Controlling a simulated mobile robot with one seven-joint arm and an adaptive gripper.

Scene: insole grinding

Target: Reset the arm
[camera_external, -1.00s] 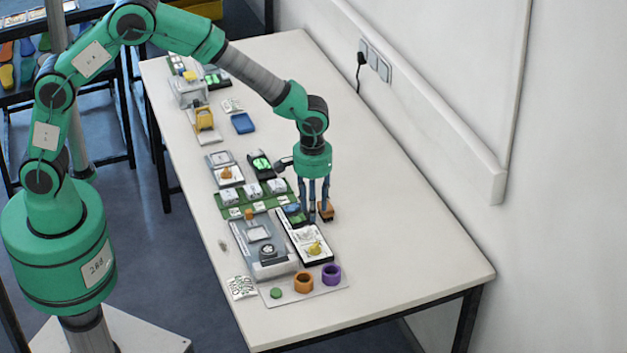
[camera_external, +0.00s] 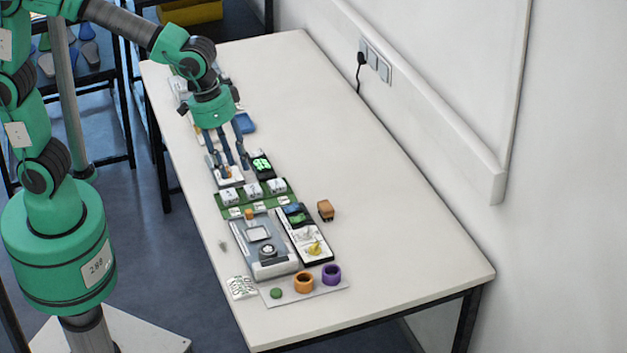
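My gripper (camera_external: 228,160) points down over the left part of the table, above a small grey device with an orange part (camera_external: 228,174). Its dark fingers look spread apart, with nothing visible between them. I cannot tell whether the fingertips touch the device. My green arm reaches in from the upper left. A small brown block (camera_external: 325,210) stands alone on the white table (camera_external: 400,240), to the right of the other items and clear of the gripper.
A green board (camera_external: 236,199) with white boxes lies in front of the gripper. Nearer stand a grey machine (camera_external: 266,250), a black-edged tray (camera_external: 321,259), and orange (camera_external: 303,282) and purple (camera_external: 331,274) rings. A blue item (camera_external: 245,123) lies behind. The table's right side is clear.

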